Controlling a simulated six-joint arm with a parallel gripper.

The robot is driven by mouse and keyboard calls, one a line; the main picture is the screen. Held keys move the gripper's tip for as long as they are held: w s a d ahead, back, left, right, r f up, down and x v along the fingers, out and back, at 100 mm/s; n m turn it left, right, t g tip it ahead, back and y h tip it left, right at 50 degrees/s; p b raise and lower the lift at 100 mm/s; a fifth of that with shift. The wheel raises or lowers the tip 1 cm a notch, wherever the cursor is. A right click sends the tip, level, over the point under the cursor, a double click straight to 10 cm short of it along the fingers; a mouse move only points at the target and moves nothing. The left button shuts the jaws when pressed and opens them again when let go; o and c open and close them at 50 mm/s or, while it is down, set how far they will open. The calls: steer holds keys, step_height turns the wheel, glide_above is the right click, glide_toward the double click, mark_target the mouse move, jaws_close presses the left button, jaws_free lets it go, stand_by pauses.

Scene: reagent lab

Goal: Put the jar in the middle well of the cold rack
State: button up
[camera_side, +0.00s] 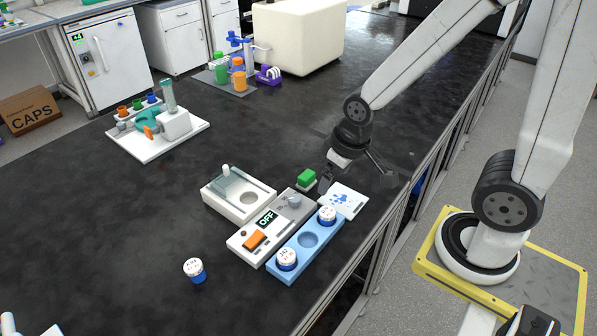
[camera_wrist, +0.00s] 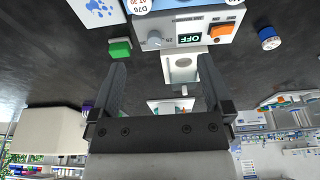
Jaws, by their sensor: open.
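The light blue cold rack (camera_side: 284,259) lies on the dark bench in the side view. Its middle well (camera_side: 308,239) is empty. A white-capped blue jar sits in each end well, one far (camera_side: 327,215) and one near (camera_side: 287,259). Another white-capped blue jar (camera_side: 195,270) stands alone on the bench, left of the rack's near end; it also shows in the wrist view (camera_wrist: 269,38). My gripper (camera_side: 356,180) is open and empty above the bench, beyond the rack's far end. Its two fingers stand wide apart in the wrist view (camera_wrist: 163,68).
A grey-white device with an OFF display (camera_side: 266,219) adjoins the rack's left side. Beyond it stands a white station (camera_side: 238,197). A green block (camera_side: 306,177) and a blue-spotted card (camera_side: 346,200) lie near my gripper. The bench around the loose jar is clear.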

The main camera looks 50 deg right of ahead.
steer(key=n+g, duration=0.3)
steer(key=n, duration=0.1)
glide_above(193, 265)
steer(key=f, duration=0.6)
steer(key=d+f, duration=0.1)
steer(key=f, duration=0.2)
steer(key=shift+a+f+n, duration=0.25)
steer(key=shift+a+n, duration=0.05)
steer(key=shift+a, duration=0.15)
steer(key=shift+f, duration=1.3)
steer(key=shift+a+f, duration=0.1)
steer(key=shift+f, duration=2.45)
